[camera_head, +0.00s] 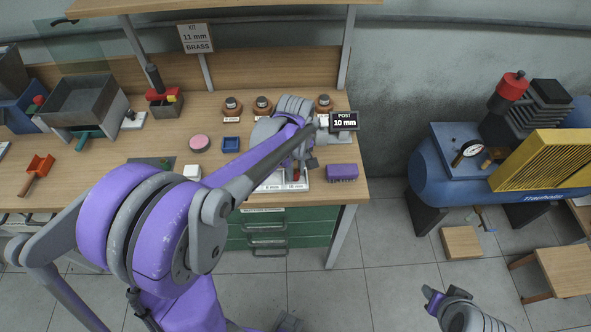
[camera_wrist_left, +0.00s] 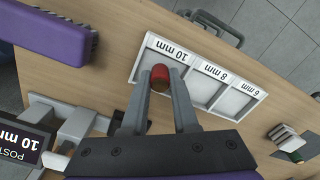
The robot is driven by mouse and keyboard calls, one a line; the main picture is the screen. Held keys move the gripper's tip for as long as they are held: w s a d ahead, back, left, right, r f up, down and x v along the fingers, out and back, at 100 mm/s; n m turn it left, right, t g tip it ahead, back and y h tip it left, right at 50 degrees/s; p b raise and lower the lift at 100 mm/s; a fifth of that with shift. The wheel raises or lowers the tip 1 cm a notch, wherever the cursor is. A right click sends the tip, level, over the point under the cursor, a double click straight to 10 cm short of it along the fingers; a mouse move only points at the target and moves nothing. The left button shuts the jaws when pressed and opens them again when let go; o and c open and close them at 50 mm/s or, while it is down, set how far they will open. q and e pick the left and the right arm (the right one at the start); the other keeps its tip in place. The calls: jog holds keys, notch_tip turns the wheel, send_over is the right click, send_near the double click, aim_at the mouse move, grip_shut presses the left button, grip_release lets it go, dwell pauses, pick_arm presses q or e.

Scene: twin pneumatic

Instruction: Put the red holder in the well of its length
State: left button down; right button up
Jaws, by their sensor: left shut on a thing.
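My left gripper (camera_wrist_left: 160,88) is shut on the red holder (camera_wrist_left: 160,74), a short red cylinder seen between its fingertips in the left wrist view. The holder shows in front of the well marked 10 mm in the white tray (camera_wrist_left: 222,108). The wells marked 8 mm and 6 mm look empty. I cannot tell whether the holder is inside the well or above it. In the head view my left arm covers part of the tray (camera_head: 284,188). My right gripper (camera_head: 434,300) is at the lower right, away from the bench; its jaw state is unclear.
A purple brush (camera_head: 342,172) lies right of the tray. A sign reading POST 10 mm (camera_head: 344,121) stands behind it. A KIT 11 mm BRASS sign (camera_head: 196,38) hangs at the back.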

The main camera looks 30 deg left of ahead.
pick_arm(q)
jog(key=shift+f, duration=0.1)
jog(key=c, duration=1.1)
grip_release()
jog(key=shift+f, duration=0.15)
jog(key=shift+c, duration=0.2)
jog(key=shift+o, duration=0.9)
